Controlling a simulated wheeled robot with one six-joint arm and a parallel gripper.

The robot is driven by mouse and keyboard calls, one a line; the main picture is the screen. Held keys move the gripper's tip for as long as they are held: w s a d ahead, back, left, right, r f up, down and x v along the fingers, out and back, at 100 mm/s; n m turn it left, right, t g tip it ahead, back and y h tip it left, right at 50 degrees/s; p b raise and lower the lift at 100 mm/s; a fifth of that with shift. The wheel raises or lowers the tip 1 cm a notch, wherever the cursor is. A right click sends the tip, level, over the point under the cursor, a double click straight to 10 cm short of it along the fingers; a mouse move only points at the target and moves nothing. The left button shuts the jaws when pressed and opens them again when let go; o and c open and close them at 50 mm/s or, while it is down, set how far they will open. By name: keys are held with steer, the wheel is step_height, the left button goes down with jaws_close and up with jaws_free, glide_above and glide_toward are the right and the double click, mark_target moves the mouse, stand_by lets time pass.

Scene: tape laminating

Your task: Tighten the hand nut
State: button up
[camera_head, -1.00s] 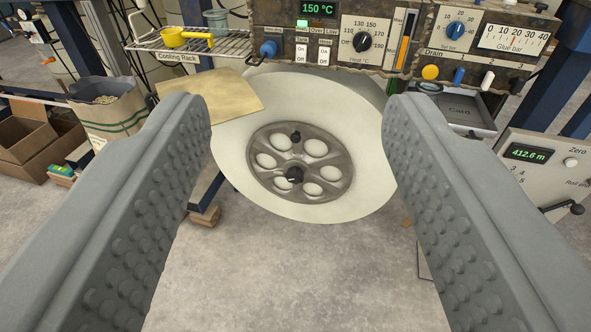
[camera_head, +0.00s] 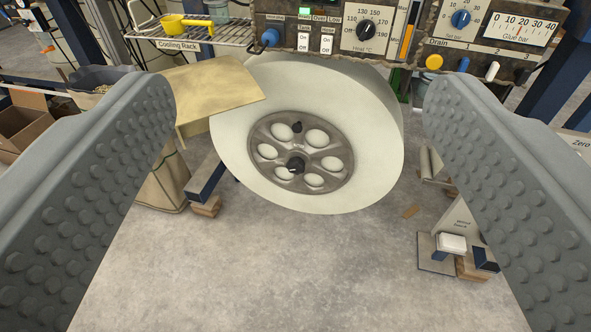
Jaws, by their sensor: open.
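A black hand nut (camera_head: 295,166) sits at the hub of a dark grey metal disc (camera_head: 267,152) with several round holes. The disc is in the face of a large cream roll (camera_head: 362,150) below the control panel. A second, smaller black knob (camera_head: 297,127) sits on the disc above the hub. My gripper (camera_head: 300,105) is open and empty. Its two grey studded fingers stand wide apart at the left and right of the view, with the roll seen between them. It touches neither the nut nor the roll.
A control panel (camera_head: 335,45) with dials and switches is above the roll. A tan sheet (camera_head: 215,90) juts out left of it, below the cooling rack (camera_head: 195,38). A foot pedal (camera_head: 452,243) stands at lower right. The concrete floor (camera_head: 270,265) in front is clear.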

mark_target(295, 170)
steer(key=shift+o, duration=0.2)
steer(key=w+a+f, duration=0.1)
steer(key=w+f, duration=0.2)
steer(key=w, duration=0.6)
steer(key=w+f+n, duration=0.1)
steer(key=w+f, duration=0.2)
steer(key=w, duration=0.6)
steer(key=shift+w+a+f+n, duration=0.25)
steer(key=shift+a+f+n, duration=0.05)
steer(key=shift+a, duration=0.1)
steer(key=w+a+f+n+h, duration=0.2)
steer(key=w+f, duration=1.8)
steer(key=f, duration=0.3)
step_height(295, 170, down, 33)
steer(key=w+a+n+h, duration=0.1)
steer(key=w+n+h, duration=0.2)
steer(key=n, duration=0.1)
steer(key=x, duration=1.7)
steer(key=shift+w+a+f, duration=0.15)
steer(key=shift+a+f, duration=0.05)
steer(key=shift+f, duration=0.15)
steer(key=c, duration=1)
